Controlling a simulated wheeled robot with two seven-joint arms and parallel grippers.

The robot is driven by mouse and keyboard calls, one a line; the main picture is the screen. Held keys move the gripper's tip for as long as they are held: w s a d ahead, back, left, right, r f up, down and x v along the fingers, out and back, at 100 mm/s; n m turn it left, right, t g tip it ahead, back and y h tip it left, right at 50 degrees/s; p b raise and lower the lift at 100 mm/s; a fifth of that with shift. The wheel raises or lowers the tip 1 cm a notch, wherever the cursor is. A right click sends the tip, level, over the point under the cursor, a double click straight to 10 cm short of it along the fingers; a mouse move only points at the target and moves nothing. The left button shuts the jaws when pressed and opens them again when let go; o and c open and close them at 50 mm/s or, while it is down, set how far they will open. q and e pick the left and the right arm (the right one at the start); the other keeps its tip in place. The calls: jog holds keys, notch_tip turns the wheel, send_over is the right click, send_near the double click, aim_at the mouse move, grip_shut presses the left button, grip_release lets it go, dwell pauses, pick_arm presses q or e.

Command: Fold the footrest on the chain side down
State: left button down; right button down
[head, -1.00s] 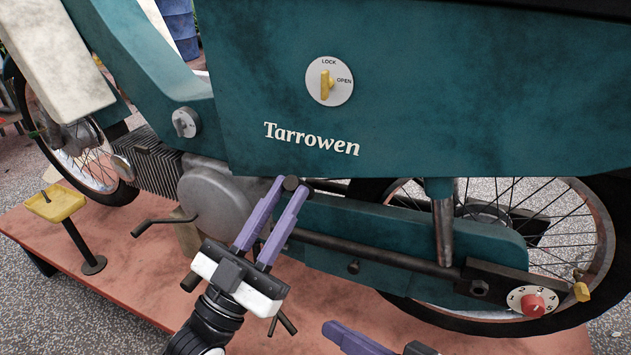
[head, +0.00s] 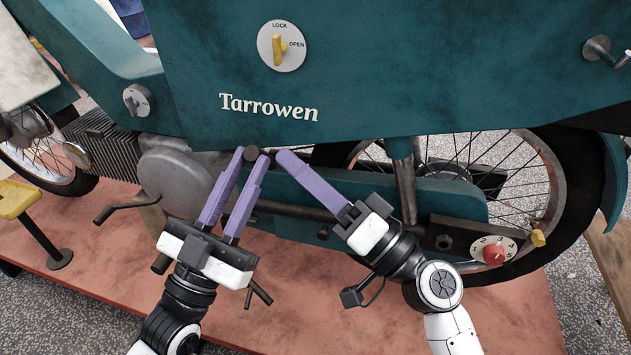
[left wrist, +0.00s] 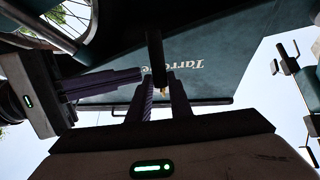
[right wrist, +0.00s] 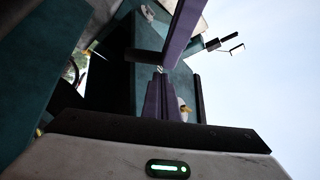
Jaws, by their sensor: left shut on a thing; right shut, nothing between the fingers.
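The footrest (head: 251,152) is a short dark bar with a round end, low on the teal bike near the front of the long teal chain cover (head: 440,194). My left gripper (head: 250,158) is shut on it near its end. In the left wrist view the dark footrest bar (left wrist: 155,50) runs between the purple fingers. My right gripper (head: 284,157) is shut and empty, its fingertips just right of the left ones. The inner end of the footrest is hidden behind the grippers.
A numbered dial with a red knob (head: 494,251) sits by the rear wheel. A LOCK/OPEN dial (head: 281,46) is on the teal body panel. A dark crank lever (head: 118,210) sticks out left of my left gripper. A yellow-topped stand (head: 17,199) is at far left.

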pick_arm(q)
jog(key=shift+r, duration=0.1)
pick_arm(e)
jog(key=x, duration=0.4)
jog(key=shift+f, duration=0.1)
